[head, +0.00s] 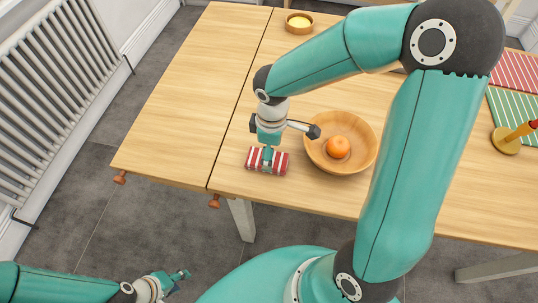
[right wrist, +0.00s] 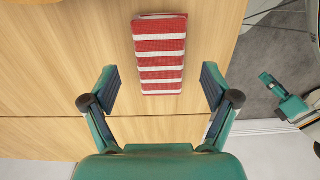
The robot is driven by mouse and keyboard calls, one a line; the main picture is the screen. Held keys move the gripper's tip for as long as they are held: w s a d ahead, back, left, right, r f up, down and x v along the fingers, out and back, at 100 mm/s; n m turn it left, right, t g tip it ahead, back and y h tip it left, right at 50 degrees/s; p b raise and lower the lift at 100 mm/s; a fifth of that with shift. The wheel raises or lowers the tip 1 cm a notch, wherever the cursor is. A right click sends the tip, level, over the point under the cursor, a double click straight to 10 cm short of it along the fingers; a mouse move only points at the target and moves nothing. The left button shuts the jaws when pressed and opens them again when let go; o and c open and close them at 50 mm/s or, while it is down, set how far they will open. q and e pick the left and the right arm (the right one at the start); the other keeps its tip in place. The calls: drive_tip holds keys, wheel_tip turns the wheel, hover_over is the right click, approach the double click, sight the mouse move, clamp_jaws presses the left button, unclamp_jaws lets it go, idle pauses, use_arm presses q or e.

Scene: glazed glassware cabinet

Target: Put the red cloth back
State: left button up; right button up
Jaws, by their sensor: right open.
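The red cloth (head: 280,164) is a folded bundle with white stripes, lying near the table's front edge, left of the wooden bowl. In the right wrist view the cloth (right wrist: 160,68) lies between and a little beyond the fingertips, touching neither. My right gripper (head: 267,155) is above the cloth, pointing down, and partly hides it. Its two fingers stand wide apart in the right wrist view (right wrist: 161,88), with nothing between them held. My left gripper (head: 181,281) is low at the lower left, off the table, empty, its fingers seemingly apart.
The wooden bowl (head: 318,158) with an orange fruit (head: 338,147) stands close right of the cloth. A small dish (head: 299,22) is at the back. Red (head: 515,68) and green (head: 512,112) striped cloths lie at right, near a wooden stand (head: 506,141). The table's left part (head: 180,110) is bare.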

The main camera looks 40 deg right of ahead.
wheel_tip(320, 180, up, 8)
drive_tip(key=shift+r+p, duration=0.25)
drive_tip(key=shift+p, duration=0.15)
idle(0.3)
